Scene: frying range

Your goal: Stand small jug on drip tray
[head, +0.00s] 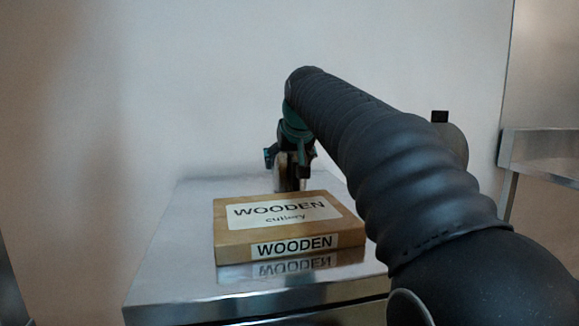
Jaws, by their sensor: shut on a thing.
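My gripper (289,168) is in the head view, pointing down behind a wooden cutlery box. It is shut on a narrow, shiny metal thing, which looks like the small jug (284,178). The jug is partly covered by the fingers, and its lower end is hidden behind the box. I cannot tell whether it touches the surface below. I cannot make out a drip tray in this view.
The brown box (289,211), labelled "WOODEN cutlery", lies on a shiny steel worktop (180,243), just in front of my gripper. The worktop left of the box is clear. A wall (220,90) stands close behind. Another steel surface (540,150) is at the far right.

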